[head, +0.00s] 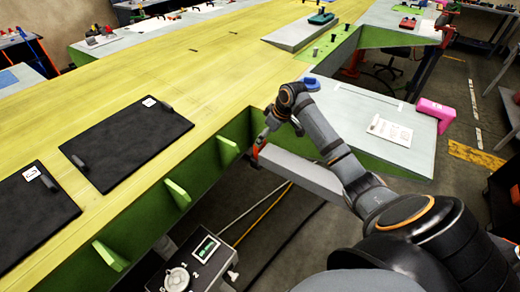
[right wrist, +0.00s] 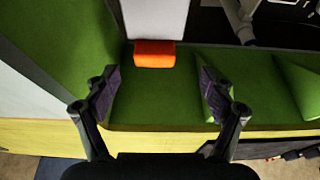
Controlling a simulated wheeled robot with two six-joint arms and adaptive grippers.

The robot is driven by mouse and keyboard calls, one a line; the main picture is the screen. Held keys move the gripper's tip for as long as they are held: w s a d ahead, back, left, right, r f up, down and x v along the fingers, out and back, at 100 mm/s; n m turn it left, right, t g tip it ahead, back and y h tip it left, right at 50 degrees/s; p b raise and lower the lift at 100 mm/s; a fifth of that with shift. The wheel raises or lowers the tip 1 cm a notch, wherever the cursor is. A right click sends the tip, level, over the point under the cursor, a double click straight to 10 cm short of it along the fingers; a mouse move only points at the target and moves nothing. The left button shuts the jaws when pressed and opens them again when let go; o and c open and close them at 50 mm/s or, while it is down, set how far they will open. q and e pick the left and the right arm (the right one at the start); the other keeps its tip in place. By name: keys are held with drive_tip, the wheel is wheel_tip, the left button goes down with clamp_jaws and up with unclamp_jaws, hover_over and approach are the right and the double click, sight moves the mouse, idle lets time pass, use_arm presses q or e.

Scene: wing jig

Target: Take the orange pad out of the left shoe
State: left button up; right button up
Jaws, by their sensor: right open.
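The orange pad (right wrist: 154,53) lies at the end of a pale grey beam (right wrist: 158,18), against the green panel, in the right wrist view. In the head view a small part of the orange pad (head: 256,152) shows below my right gripper (head: 265,137). My right gripper is open and empty; in the wrist view its two fingers (right wrist: 158,95) stand apart, with the pad beyond them and centred in the gap. I cannot clearly make out the left shoe's outline. My left gripper is not in view.
The yellow wing surface (head: 215,95) has two black mats (head: 128,140) on it. Green ribs (head: 178,193) stick out from its side. A control box (head: 196,268) stands below.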

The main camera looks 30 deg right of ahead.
sight(260, 151)
drive_tip(key=shift+w+a+f, duration=0.15)
drive_tip(key=shift+w+f, duration=0.65)
drive_tip(key=shift+f, duration=0.1)
drive_tip(key=p+x, duration=0.1)
drive_tip(key=x, duration=0.2)
drive_tip(key=shift+w+f+p, duration=0.2)
drive_tip(key=shift+f+p, duration=0.1)
drive_tip(key=shift+p, duration=0.1)
drive_tip(key=shift+w+f, duration=0.25)
drive_tip(key=shift+f, duration=0.35)
drive_tip(key=c, duration=1)
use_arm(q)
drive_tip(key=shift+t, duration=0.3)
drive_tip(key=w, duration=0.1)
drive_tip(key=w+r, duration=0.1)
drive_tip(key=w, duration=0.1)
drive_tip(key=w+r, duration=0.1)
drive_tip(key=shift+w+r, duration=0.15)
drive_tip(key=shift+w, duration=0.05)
use_arm(e)
drive_tip(key=shift+c, duration=1.4)
